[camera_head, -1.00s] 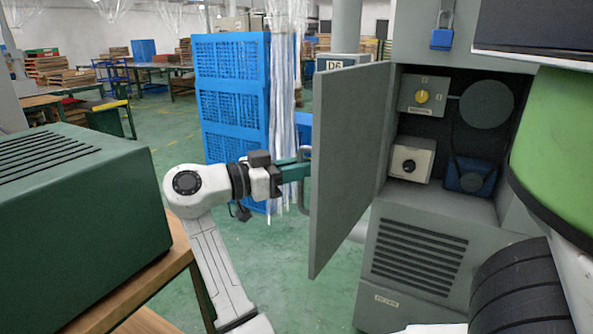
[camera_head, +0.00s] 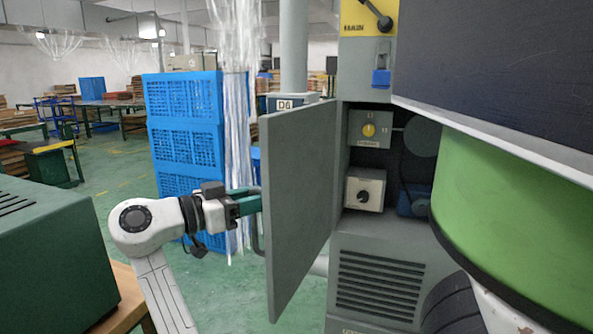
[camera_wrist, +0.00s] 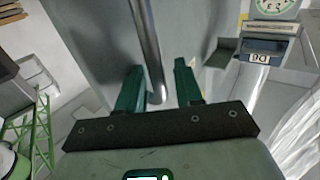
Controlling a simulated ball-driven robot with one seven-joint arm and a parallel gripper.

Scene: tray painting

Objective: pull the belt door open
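The belt door (camera_head: 298,205) is a grey panel standing wide open, swung out from the cabinet with its hinge side at the opening. Its handle (camera_head: 257,235), a grey bar, is on the door's outer face, mostly hidden behind the door edge. My gripper (camera_head: 252,203) is at this handle, left of the door. In the wrist view, the handle (camera_wrist: 148,45) runs down between the two green fingers of my gripper (camera_wrist: 160,88). The fingers stand apart, with a visible gap between the bar and the right finger. The door's outer face (camera_wrist: 95,45) fills the view behind.
Inside the cabinet (camera_head: 385,245) are a yellow-knob switch box (camera_head: 369,129), a pale box with a black knob (camera_head: 365,189) and pulleys. A green drum (camera_head: 510,215) stands close at right. Blue crates (camera_head: 185,135) stand behind my arm. A green machine (camera_head: 55,265) is at left.

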